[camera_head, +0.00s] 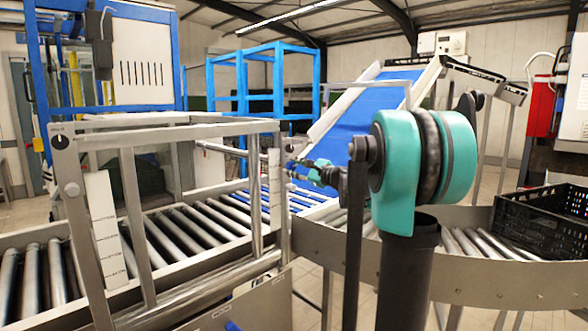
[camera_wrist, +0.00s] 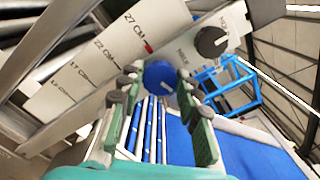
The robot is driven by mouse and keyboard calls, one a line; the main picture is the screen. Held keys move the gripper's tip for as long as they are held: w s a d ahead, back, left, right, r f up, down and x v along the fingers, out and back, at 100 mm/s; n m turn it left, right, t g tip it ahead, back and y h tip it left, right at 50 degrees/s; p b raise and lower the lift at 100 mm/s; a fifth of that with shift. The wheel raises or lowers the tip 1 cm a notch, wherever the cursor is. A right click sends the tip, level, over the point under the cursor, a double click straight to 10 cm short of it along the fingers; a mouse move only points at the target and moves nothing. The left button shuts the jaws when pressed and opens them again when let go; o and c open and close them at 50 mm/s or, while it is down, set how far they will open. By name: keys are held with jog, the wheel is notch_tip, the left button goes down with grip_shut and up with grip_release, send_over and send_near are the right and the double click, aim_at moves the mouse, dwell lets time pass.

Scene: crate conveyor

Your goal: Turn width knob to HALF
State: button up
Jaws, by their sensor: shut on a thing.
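A round blue knob (camera_wrist: 160,77) with a small white mark on its face sits between the fingers of my gripper (camera_wrist: 157,82) in the wrist view. The green fingers with grey pads are shut on it from both sides. A black knob (camera_wrist: 212,41) with a white pointer sits above right of it on a light plate; the lettering around it is tilted and only partly readable. In the head view my gripper (camera_head: 297,172) reaches to the far post of the metal frame; the blue knob is not clearly visible there. I cannot tell from lettering which knob is the width knob.
A white scale plate (camera_wrist: 110,60) marked in centimetres, with a red mark by 27 CM, lies beside the fingers. Another black knob (camera_head: 60,142) is on the near frame post. A roller conveyor (camera_head: 190,230) runs below, and a black crate (camera_head: 540,218) stands at right.

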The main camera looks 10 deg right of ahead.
jog(key=n, duration=1.1)
jog(key=shift+f, duration=0.1)
jog(key=shift+n, duration=1.9)
jog(key=o, duration=1.2)
jog(key=shift+c, duration=0.2)
